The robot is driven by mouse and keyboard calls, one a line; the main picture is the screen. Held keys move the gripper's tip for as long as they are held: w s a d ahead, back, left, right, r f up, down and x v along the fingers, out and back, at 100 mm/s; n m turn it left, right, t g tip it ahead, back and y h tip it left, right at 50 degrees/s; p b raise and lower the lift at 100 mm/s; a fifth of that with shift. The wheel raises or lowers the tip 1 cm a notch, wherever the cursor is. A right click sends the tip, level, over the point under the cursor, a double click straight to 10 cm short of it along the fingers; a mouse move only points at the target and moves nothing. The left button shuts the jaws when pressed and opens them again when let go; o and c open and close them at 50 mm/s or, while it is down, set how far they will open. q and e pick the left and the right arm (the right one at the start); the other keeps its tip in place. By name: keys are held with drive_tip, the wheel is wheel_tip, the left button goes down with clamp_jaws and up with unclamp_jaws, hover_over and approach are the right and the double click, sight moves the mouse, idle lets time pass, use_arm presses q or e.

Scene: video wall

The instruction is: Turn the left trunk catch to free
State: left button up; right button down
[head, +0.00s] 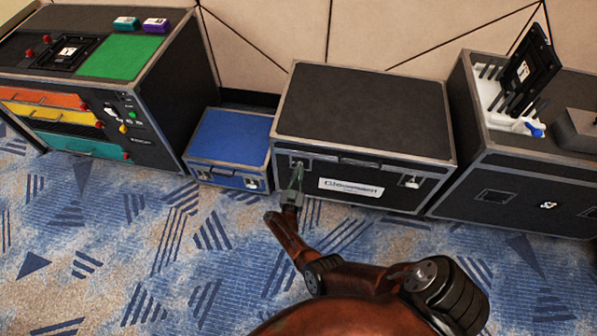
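The black trunk (365,110) with silver edges stands in the middle against the wall, lid down. Its left catch (297,161) is on the front face at the left, partly hidden by my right gripper. Its right catch (410,181) shows on the front at the right. My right gripper (296,176) reaches up from below, with its fingertips at or just in front of the left catch. It is too small to tell whether the fingers are closed or touch the catch. My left gripper is not in view.
A small blue case (229,137) stands close to the left of the trunk. A drawer cabinet (170,90) with a green top panel is further left. A black case (515,185) with a tilted panel stands at the right. The patterned carpet (130,250) in front is clear.

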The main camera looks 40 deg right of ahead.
drive_tip(key=shift+d+r, duration=0.2)
drive_tip(key=shift+d, duration=0.15)
drive_tip(key=c, duration=2.2)
unclamp_jaws()
drive_tip(key=shift+w, duration=0.1)
drive_tip(key=shift+o, duration=0.2)
drive_tip(key=shift+a, duration=0.1)
